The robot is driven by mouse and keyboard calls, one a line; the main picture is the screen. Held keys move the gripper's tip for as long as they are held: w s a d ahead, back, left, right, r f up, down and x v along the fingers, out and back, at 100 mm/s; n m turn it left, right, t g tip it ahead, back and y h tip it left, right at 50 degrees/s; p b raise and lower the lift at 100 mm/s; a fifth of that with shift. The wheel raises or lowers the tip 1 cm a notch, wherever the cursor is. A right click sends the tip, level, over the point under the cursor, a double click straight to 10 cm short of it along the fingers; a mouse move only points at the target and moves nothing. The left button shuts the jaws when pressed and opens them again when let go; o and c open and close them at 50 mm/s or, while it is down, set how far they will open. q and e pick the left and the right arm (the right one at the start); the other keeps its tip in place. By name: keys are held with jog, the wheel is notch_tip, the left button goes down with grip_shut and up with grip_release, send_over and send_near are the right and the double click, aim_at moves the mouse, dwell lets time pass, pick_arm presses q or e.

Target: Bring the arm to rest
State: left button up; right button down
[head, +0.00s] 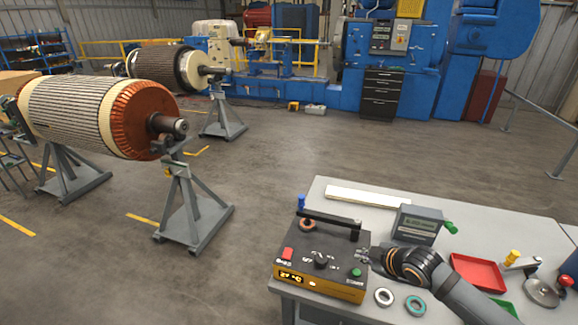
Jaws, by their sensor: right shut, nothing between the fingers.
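My right gripper (367,255) reaches in from the lower right over the grey workbench (345,185). It is shut and empty. Its fingertips overlap the right edge of the black and yellow heater box (320,285) in the picture; I cannot tell whether they touch it. The dark grey and black right arm extends from the gripper to the bottom edge of the head view. My left gripper is not in view.
Two rings (384,297) (415,306) lie in front of the gripper. A grey box (418,225), a red tray (477,271) and a white bar (367,196) are on the bench. A large rotor (75,112) rests on stands (190,215) at left. Open floor lies between.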

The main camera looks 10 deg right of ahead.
jog(key=s+a+f+m+g+h, duration=0.1)
jog(key=s+a+f+m+g, duration=0.15)
jog(key=s, duration=0.35)
jog(key=s+a+f+m+g+h, duration=0.1)
jog(key=s+a+f+m, duration=0.2)
jog(key=s, duration=0.4)
jog(key=s+a+f+m+g, duration=0.2)
jog(key=s+m, duration=0.3)
jog(key=s, duration=0.1)
notch_tip(320, 180, down, 29)
jog(key=s+d+g+b, duration=0.1)
jog(key=s+d+b, duration=0.1)
jog(key=s+b, duration=0.15)
jog(key=s+d+f+g+b, duration=0.1)
jog(key=s+f+b, duration=0.2)
jog(key=s+f, duration=1.4)
jog(key=shift+s+d+f, duration=0.2)
jog(key=shift+s+f, duration=0.2)
jog(key=shift+f, duration=0.5)
